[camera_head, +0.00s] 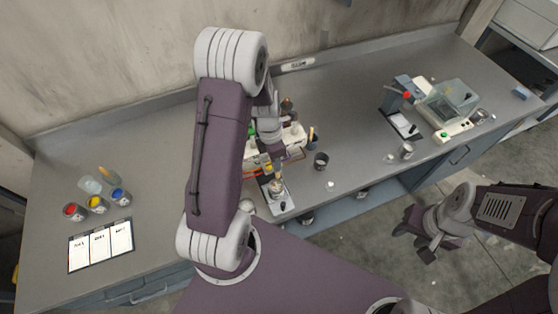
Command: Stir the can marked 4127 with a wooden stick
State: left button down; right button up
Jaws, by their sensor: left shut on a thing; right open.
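My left gripper (277,156) points down over the bench, partly hidden by my own arm. It is shut on what looks like a wooden stick, mostly hidden by the fingers. The stick's lower end seems to be at the can's mouth; I cannot tell how deep. No number can be read on this can. My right gripper (422,234) is open and empty, in front of the bench above the floor.
Red (73,212), yellow (97,204) and blue (120,196) paint jars and a card sheet (100,246) are at left. A clear-lidded machine (450,103) is at far right. The bench between is mostly clear.

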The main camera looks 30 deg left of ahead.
pick_arm(q)
jog(key=shift+s+f+b, duration=0.25)
jog(key=shift+f+b, duration=1.1)
jog(key=shift+f, duration=0.2)
jog(key=shift+s+f+b, duration=0.25)
jog(key=shift+f+b, duration=1.05)
jog(key=shift+f, duration=0.25)
jog(key=shift+s+f+b, duration=0.25)
jog(key=shift+f+b, duration=1.1)
jog(key=shift+f, duration=0.2)
pick_arm(e)
notch_tip(320, 180, down, 7)
jog(key=s, duration=0.1)
jog(key=shift+s+f, duration=0.15)
jog(key=shift+s, duration=0.2)
pick_arm(q)
jog(key=shift+a, duration=0.1)
